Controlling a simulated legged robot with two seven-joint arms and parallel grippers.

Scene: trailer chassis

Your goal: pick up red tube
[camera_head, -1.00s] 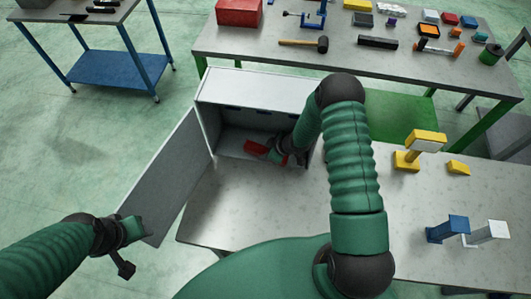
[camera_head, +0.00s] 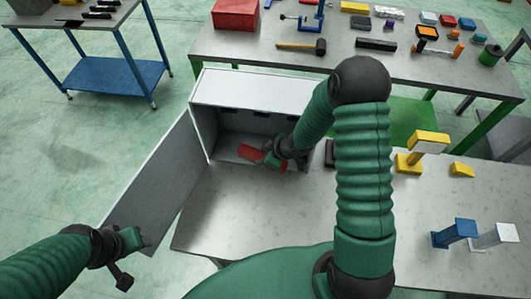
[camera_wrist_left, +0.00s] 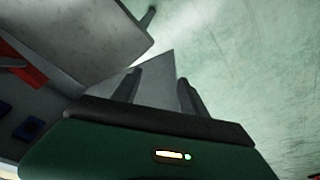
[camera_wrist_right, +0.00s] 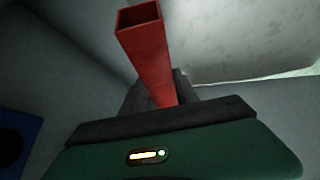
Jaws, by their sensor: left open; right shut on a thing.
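The red square tube (camera_head: 250,153) is inside the open grey cabinet (camera_head: 255,88) on the table. My right gripper (camera_head: 267,159) is in the cabinet's opening, shut on the tube. In the right wrist view, the tube (camera_wrist_right: 146,50) sticks out from between the fingers (camera_wrist_right: 160,92), its hollow square end facing up. Whether it touches the cabinet floor I cannot tell. My left gripper (camera_head: 137,238) is open at the lower edge of the cabinet door (camera_head: 155,180). In the left wrist view, the grey door panel shows between its fingers (camera_wrist_left: 160,88).
The door stands swung out to the left. Yellow blocks (camera_head: 428,142) and blue and white blocks (camera_head: 460,230) stand on the table's right side. A tool bench (camera_head: 350,60) with a mallet (camera_head: 302,46) is behind. The tabletop in front of the cabinet is clear.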

